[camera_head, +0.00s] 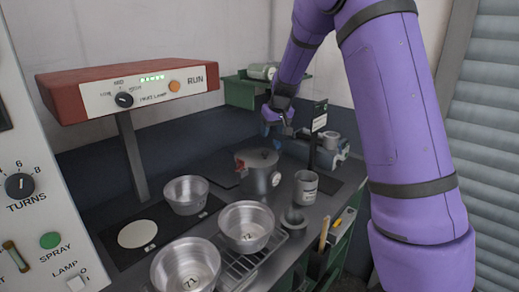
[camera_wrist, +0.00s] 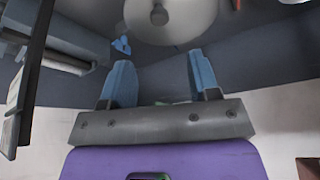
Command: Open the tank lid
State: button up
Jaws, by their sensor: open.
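The tank (camera_head: 260,182) is a metal pot standing on the dark bench, in the middle of the head view. Its round lid (camera_head: 252,159) lies flat on top, with a small knob. In the wrist view the lid (camera_wrist: 195,20) shows at the top edge, with its knob (camera_wrist: 159,14) near the centre; part of the lid is cut off. My gripper (camera_head: 275,136) is above and behind the tank in the head view. Its blue fingers (camera_wrist: 160,66) are spread, with nothing between them, apart from the lid.
Several metal pans, one of them the pan (camera_head: 185,195), stand left and in front of the tank. A grey cup (camera_head: 305,188) stands close right of it. A dark post (camera_head: 318,135) with a label rises near my gripper. A green shelf (camera_head: 245,90) is behind it.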

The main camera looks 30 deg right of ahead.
aim_at(265, 152)
jog(key=x, duration=1.1)
jog(key=shift+w+f, duration=0.2)
jog(key=shift+w, duration=0.15)
grip_shut()
